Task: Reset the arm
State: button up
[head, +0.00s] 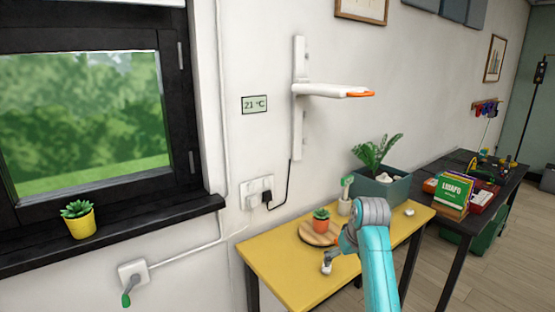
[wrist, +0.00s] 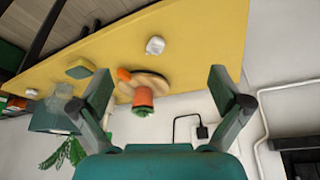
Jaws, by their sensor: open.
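My gripper (wrist: 160,85) is open in the wrist view, its two fingers wide apart with nothing between them. In the head view my teal arm reaches over the yellow table (head: 270,265), and the gripper is mostly hidden by the arm. A round wooden board (head: 308,235) on the table bears an orange pot with a small green plant (head: 320,223). The pot shows beyond the fingers in the wrist view (wrist: 143,98). A small orange item (wrist: 123,75) is beside it. A pale lump (wrist: 155,46) lies apart on the table.
A white wall bracket (head: 325,90) juts out above. A dark bench (head: 480,190) holds books at right.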

jog(key=s+f+t, duration=0.1)
jog(key=s+f, duration=0.4)
jog(key=f, duration=0.5)
jog(key=s+f+t, duration=0.1)
jog(key=s+f, duration=0.4)
jog(key=f, duration=0.5)
jog(key=s+f+m+t, duration=0.1)
jog(key=s+f+t, duration=0.1)
jog(key=s+f, duration=0.5)
jog(key=s+f+m+t, duration=0.1)
jog(key=s+f, duration=0.1)
jog(key=s, duration=0.9)
jog(key=s+r+t+h, duration=0.1)
jog(key=s+r+t, duration=0.2)
jog(key=s, duration=1.6)
jog(key=s+r+t, duration=0.2)
jog(key=s+r, duration=1.4)
jog(key=r, duration=0.1)
jog(key=shift+a+m, duration=0.3)
jog(key=shift+a, duration=0.1)
